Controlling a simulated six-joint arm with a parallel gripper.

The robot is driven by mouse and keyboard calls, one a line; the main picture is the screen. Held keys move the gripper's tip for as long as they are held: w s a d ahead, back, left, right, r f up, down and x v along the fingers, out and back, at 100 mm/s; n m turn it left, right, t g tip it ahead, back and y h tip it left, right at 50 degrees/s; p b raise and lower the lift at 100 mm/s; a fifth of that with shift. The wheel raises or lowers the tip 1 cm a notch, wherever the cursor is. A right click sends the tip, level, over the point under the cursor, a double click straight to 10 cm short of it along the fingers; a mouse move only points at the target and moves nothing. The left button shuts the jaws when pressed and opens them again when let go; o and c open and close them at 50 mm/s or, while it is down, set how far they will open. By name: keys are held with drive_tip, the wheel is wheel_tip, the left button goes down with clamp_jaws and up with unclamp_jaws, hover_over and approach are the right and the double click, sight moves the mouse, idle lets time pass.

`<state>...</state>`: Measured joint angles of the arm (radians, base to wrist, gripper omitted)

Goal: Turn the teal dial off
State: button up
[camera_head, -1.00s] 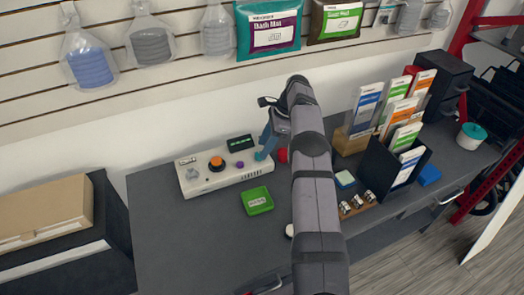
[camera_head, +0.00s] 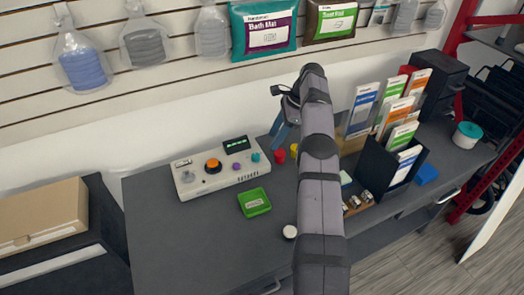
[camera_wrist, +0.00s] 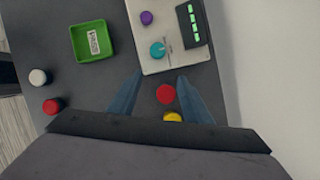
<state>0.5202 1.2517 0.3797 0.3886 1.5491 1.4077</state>
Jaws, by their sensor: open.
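The teal dial (camera_head: 255,157) sits at the right end of a white control panel (camera_head: 222,184) on the dark counter. In the wrist view the teal dial (camera_wrist: 157,50) shows a small pointer, with markings beside it that are too small to read. My gripper (camera_wrist: 160,84) is open and empty, its two blue-grey fingers apart, just short of the panel's near edge. The dial lies ahead of the gap between the fingertips, not between them. In the head view the arm hides part of my gripper (camera_head: 277,130).
The panel also carries a purple knob (camera_wrist: 147,18), an orange button (camera_head: 213,164) and a green-lit display (camera_wrist: 193,24). A green tray (camera_wrist: 92,41) is left of the panel.

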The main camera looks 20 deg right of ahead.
drive_tip(key=s+d+r+m+t+b, duration=0.1)
drive_tip(key=s+d+m+b, duration=0.15)
drive_tip(key=s+d, duration=0.35)
drive_tip(key=m+t+y+b, duration=0.2)
drive_tip(key=m+t+y, duration=0.25)
drive_tip(key=t, duration=0.35)
approach(257, 155)
drive_tip(key=shift+w+a+f+h, duration=0.1)
drive_tip(key=shift+w+a+h, duration=0.15)
drive_tip(key=shift+a+h, duration=0.35)
drive_tip(key=shift+a, duration=0.15)
drive_tip(key=shift+p+x, duration=0.7)
drive_tip(key=shift+x, duration=2.95)
